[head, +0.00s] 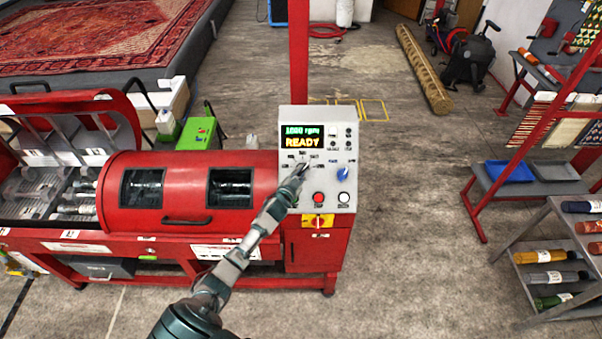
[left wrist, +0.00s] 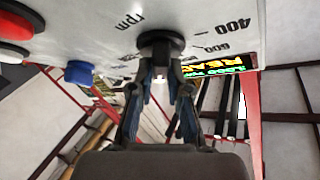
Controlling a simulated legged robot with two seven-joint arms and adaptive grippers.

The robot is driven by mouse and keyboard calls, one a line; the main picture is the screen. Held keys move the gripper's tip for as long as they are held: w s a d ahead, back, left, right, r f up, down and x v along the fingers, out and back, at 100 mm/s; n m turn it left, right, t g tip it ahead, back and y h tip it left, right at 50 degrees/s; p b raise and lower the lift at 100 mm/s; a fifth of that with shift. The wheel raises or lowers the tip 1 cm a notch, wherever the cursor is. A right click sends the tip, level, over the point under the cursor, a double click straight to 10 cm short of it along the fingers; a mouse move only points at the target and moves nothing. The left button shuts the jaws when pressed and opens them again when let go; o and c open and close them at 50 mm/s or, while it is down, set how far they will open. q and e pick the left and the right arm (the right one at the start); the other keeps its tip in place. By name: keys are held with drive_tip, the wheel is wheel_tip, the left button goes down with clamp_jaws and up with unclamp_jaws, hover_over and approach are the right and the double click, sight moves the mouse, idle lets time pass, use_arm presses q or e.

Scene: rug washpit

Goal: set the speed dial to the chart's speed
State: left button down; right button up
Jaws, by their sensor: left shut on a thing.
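The black speed dial (left wrist: 160,42) sits on the white control panel (head: 348,196), with 400, 600 and rpm marks around it in the left wrist view. My left gripper (head: 301,170) reaches the panel from below, and its two fingers (left wrist: 160,85) are closed on the dial's sides. In the head view the gripper hides most of the dial, so its pointer cannot be read. I cannot make out a speed chart. My right gripper is not in view.
A blue knob (head: 343,174), a red button (head: 318,198) and a white button (head: 343,198) sit close to the dial. A yellow-and-red switch (head: 318,221) is below.

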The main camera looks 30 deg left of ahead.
use_arm(q)
drive_tip(key=c, duration=1.1)
unclamp_jaws()
drive_tip(key=shift+f, duration=0.2)
drive_tip(key=shift+w+a, duration=0.1)
drive_tip(key=shift+w, duration=0.05)
drive_tip(key=s, duration=0.4)
drive_tip(key=s+d+r, duration=0.1)
drive_tip(key=s, duration=0.7)
drive_tip(key=shift+d+r, duration=0.15)
